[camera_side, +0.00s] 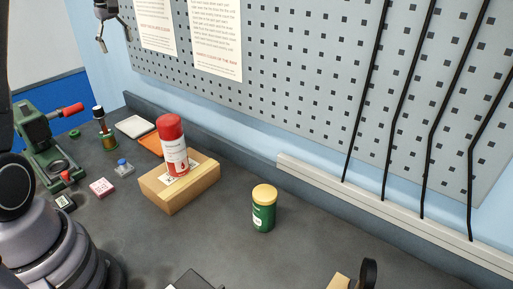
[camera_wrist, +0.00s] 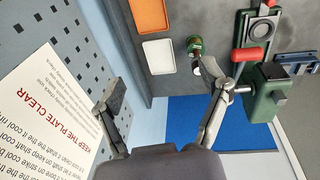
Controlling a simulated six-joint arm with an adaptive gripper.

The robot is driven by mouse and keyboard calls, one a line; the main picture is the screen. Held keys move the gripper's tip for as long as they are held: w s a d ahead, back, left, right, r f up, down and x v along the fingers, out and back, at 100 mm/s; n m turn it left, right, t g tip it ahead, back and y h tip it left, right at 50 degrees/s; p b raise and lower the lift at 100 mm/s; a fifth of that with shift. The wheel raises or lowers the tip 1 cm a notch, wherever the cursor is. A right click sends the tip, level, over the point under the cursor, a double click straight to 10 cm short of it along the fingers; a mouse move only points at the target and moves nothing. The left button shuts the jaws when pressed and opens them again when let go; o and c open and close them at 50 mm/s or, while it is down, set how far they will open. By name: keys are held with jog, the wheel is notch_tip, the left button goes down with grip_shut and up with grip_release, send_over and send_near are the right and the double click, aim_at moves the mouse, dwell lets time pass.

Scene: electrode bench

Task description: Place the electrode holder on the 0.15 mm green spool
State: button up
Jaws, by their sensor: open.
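A small spool with green flanges and a copper-coloured winding (camera_side: 110,143) stands at the back left of the bench in the side view. A slim upright piece with a black top (camera_side: 98,112), which may be the electrode holder, appears to stand on or just behind it; contact is unclear. The spool also shows in the wrist view (camera_wrist: 194,44), near my right finger. My gripper (camera_side: 112,38) is at the top left of the side view, well above the bench. In the wrist view my gripper (camera_wrist: 163,82) has its fingers wide apart, with nothing between them.
A green press (camera_side: 38,137) with a red handle stands left of the spool. A yellow-lidded green jar (camera_side: 264,210) stands right. The pegboard (camera_side: 300,60) rises behind.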

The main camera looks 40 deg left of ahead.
jog(key=s+d+r+m+t, duration=0.1)
jog(key=s+d+r+m, duration=0.15)
jog(key=d, duration=0.35)
jog(key=s+d+r+m, duration=0.1)
jog(key=d+r+m, duration=0.25)
jog(key=d, duration=0.35)
jog(key=s+d+f+m+t+h, duration=0.1)
jog(key=s+d+f+m+t, duration=0.2)
jog(key=s+d+m, duration=0.9)
jog(key=s+d, duration=0.5)
jog(key=s, duration=0.3)
jog(key=shift+m, duration=0.4)
jog(key=shift+r, duration=0.1)
